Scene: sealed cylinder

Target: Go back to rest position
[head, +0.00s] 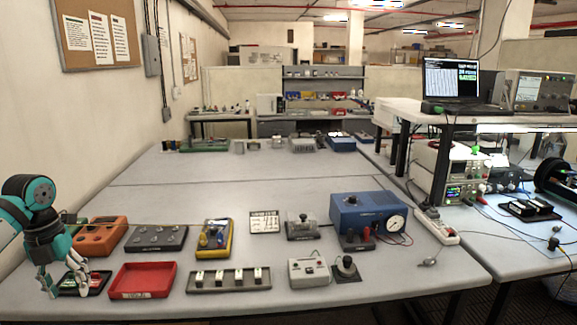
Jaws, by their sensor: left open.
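My left gripper (62,279) hangs at the left end of the grey table, with its fingers pointing down and apart. It is open. Its fingertips are over or beside a small dark tray (97,283) holding small green and red items; I cannot tell whether they touch it. No object shows between the fingers. The teal and white arm comes in from the left edge. A red tray (142,280) sits just right of the dark tray and looks empty. My right gripper is not in view.
Behind the gripper stands an orange box (101,236). Rightward are a dark plate with knobs (156,239), a yellow-edged tray (215,238), a grey strip with several small blocks (229,280) and a blue box with a gauge (368,212). The table's middle (220,180) is clear.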

